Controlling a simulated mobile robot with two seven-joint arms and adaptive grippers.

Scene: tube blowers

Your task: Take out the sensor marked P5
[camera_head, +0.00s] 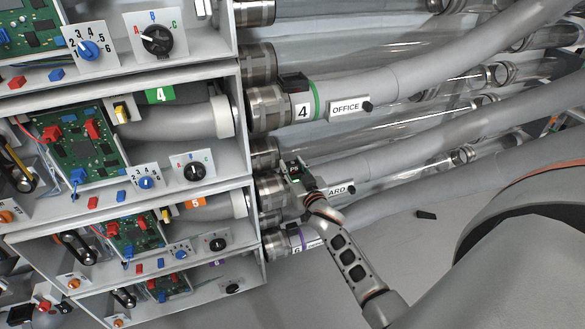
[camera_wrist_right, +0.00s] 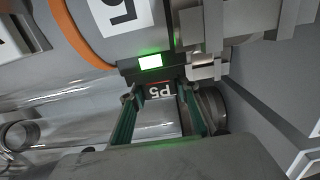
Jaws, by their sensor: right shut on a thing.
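The sensor marked P5 (camera_wrist_right: 160,91) is a dark block with red-and-white lettering, upside down in the right wrist view. A lit green window (camera_wrist_right: 150,62) shows just above the lettering. My right gripper (camera_wrist_right: 157,100) has its green-edged fingers on both sides of the sensor and is shut on it. The sensor is close against the fitting of the tube with the orange ring (camera_wrist_right: 75,32); I cannot tell whether it is still seated. In the head view my right gripper (camera_head: 298,178) is at the tube below OFFICE, partly covering a sign ending in "ARD". My left gripper is not in view.
Tube 4 (camera_head: 302,110) with a green ring, a dark sensor (camera_head: 294,83) and an OFFICE sign (camera_head: 347,107) runs above. A lower tube has a purple ring (camera_head: 302,238). Shelves of circuit boards and knobs (camera_head: 195,171) stand left. A small black piece (camera_head: 426,215) lies on the grey floor.

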